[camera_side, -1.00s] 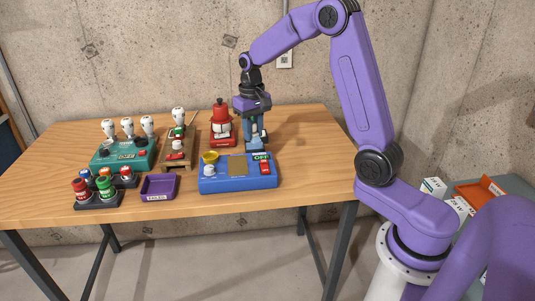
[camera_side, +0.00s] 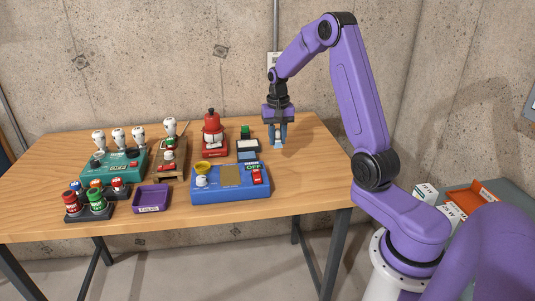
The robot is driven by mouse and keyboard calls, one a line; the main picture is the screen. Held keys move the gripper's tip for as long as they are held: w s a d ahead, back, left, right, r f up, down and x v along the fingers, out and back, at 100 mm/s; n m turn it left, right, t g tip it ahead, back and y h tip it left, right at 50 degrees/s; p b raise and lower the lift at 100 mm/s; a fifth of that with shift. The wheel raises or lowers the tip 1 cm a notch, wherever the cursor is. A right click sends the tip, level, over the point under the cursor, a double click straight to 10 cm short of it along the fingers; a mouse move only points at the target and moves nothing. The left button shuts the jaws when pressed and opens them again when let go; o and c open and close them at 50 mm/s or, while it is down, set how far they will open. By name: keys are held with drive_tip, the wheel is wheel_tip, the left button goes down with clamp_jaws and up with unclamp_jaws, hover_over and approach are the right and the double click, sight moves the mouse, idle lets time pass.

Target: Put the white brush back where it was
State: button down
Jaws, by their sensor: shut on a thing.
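My gripper (camera_side: 277,143) is at the right back part of the table, pointing down, with its blue fingers close to the tabletop. It is shut on a small pale thing, mostly hidden between the fingers; it looks like the white brush, but it is too small to be sure. To the left of the gripper, apart from it, is a dark stand with pale pads (camera_side: 247,146) and a green block (camera_side: 245,131) behind it. I cannot tell whether the held thing touches the table.
A blue panel (camera_side: 230,184) with a yellow cup and red switch stands in front. The table's right end is clear.

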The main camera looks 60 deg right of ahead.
hover_over(267, 161)
drive_tip(key=f, duration=0.6)
drive_tip(key=shift+s+f, duration=0.1)
drive_tip(key=shift+s, duration=0.1)
drive_tip(key=shift+w+f, duration=0.1)
drive_tip(key=shift+f, duration=1.55)
drive_tip(key=shift+f, duration=0.2)
drive_tip(key=c, duration=0.9)
unclamp_jaws()
drive_tip(key=shift+r, duration=0.1)
